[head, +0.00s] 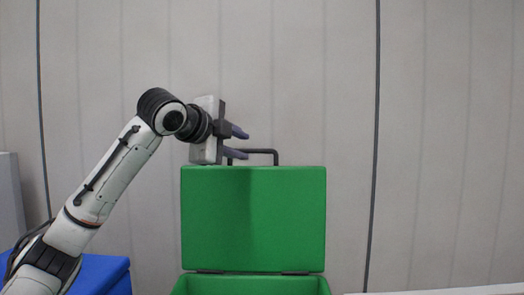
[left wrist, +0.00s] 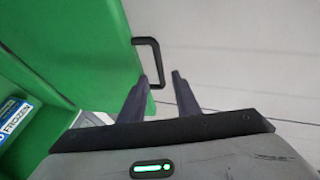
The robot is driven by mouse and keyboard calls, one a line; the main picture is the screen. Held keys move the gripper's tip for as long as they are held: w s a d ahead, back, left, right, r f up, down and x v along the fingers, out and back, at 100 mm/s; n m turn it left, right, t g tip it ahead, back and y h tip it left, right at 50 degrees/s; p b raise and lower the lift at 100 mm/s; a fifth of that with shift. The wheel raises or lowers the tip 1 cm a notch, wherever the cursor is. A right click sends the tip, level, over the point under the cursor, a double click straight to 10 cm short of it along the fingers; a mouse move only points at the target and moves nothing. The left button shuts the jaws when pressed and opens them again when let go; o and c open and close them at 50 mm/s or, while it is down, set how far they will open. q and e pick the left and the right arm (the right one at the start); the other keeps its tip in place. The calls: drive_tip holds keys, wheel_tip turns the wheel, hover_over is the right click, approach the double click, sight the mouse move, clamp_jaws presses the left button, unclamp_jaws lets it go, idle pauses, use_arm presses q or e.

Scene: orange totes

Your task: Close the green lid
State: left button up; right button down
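The green lid (head: 253,218) stands raised, about upright, at the back of the green case (head: 250,285) in the head view. A black handle (head: 262,152) sticks up from its top edge. My left gripper (head: 243,143) is open at the lid's top edge, near the handle. In the left wrist view the two fingers of the left gripper (left wrist: 160,88) are apart, with the handle (left wrist: 150,60) just beyond them and the green lid (left wrist: 95,50) to the left. Whether a finger touches the lid or handle, I cannot tell. My right gripper is in neither view.
A blue box (head: 103,272) stands at the lower left, behind my left arm. A label reading "FROZEN" (left wrist: 14,117) shows inside the green case in the left wrist view. A pale panelled wall (head: 440,140) fills the background. The space right of the lid looks clear.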

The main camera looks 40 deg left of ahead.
sight(254, 151)
use_arm(q)
drive_tip(key=p+x, duration=0.1)
drive_tip(key=x, duration=0.5)
drive_tip(key=shift+f, duration=0.1)
drive_tip(key=shift+x, duration=0.9)
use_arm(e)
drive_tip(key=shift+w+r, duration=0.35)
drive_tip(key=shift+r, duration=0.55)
use_arm(q)
drive_tip(key=shift+c, duration=0.4)
clamp_jaws()
drive_tip(key=shift+d, duration=0.1)
